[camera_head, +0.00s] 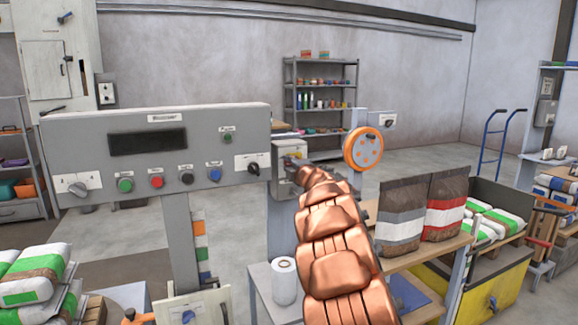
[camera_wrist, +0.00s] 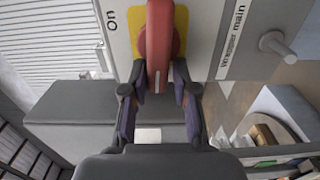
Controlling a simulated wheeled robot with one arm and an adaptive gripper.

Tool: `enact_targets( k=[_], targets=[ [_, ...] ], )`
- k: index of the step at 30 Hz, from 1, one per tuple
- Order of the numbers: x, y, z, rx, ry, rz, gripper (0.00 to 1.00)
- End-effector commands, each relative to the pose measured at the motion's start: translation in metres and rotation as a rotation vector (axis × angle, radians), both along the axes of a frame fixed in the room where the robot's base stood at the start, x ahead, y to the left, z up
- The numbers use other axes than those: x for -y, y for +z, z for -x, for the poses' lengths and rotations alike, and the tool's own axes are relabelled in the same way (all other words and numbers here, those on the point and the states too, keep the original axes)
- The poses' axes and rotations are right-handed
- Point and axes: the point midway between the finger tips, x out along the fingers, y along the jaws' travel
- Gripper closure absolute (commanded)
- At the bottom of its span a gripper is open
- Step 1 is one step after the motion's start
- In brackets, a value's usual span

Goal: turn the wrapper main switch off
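The wrapper main switch shows in the wrist view as a red handle (camera_wrist: 160,32) on a yellow plate, on a pale grey panel (camera_wrist: 205,35). The word "On" is on one side and "Wrapper main" on the other; both read sideways. The handle runs up and down in this picture and leaves its top edge. My gripper (camera_wrist: 160,78) has a finger on each side of the handle's near part and appears closed against it. In the head view my copper-coloured arm reaches a small grey box (camera_head: 289,150) right of the console; the arm hides the handle.
The grey console (camera_head: 90,135) with coloured buttons and a black rotary switch stands just left of the box. An orange round disc (camera_head: 364,148) is close on the right. Bags (camera_head: 402,212) stand on a bench right of my arm. A white roll (camera_head: 284,280) sits below.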

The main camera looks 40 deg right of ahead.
Motion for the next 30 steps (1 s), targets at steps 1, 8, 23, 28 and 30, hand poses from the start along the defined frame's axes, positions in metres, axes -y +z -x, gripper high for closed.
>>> enact_targets(
  k=[1, 8, 23, 28, 30],
  targets=[
    [0.003, -0.001, 0.002, -0.001, -0.006, -0.003, 0.65],
    [0.000, 0.000, 0.000, 0.001, 0.000, -0.002, 0.54],
    [-0.006, -0.001, 0.019, -0.002, -0.002, -0.003, 0.54],
    [-0.013, 0.001, 0.036, -0.001, 0.000, 0.000, 0.54],
    [-0.015, -0.001, 0.044, -0.002, -0.003, -0.003, 0.54]
  ],
)
